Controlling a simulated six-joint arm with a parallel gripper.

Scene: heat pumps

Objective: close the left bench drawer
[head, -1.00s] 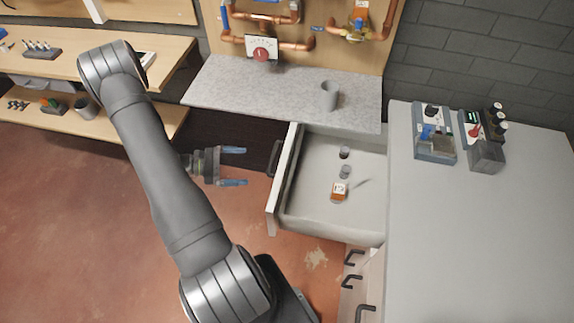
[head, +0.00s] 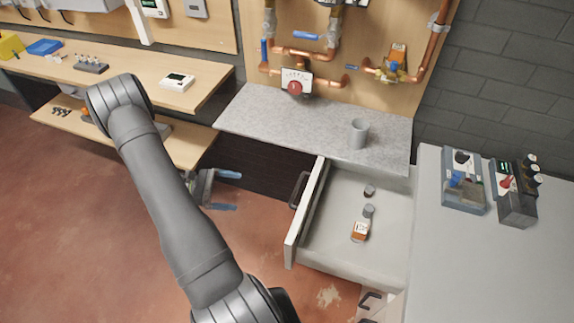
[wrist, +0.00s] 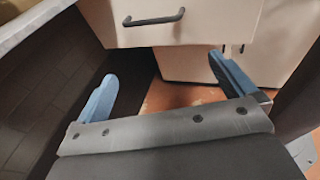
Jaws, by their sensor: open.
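The left bench drawer (head: 305,212) stands pulled out from the bench, with its dark handle (head: 299,190) on its front. Inside it lie an orange-labelled item (head: 360,230) and small grey cylinders (head: 369,191). My gripper (head: 228,190) is left of the drawer front, apart from it, with its two blue fingers spread and nothing between them. In the wrist view, my open gripper (wrist: 168,88) faces a pale drawer front (wrist: 205,30) with a dark bar handle (wrist: 154,20). The handle is beyond the fingertips.
A grey slab (head: 300,122) with a grey cup (head: 358,133) lies behind the drawer. A grey worktop (head: 480,260) with devices (head: 463,180) is to the right. A wooden bench (head: 130,70) is at the left. Red floor in front is open.

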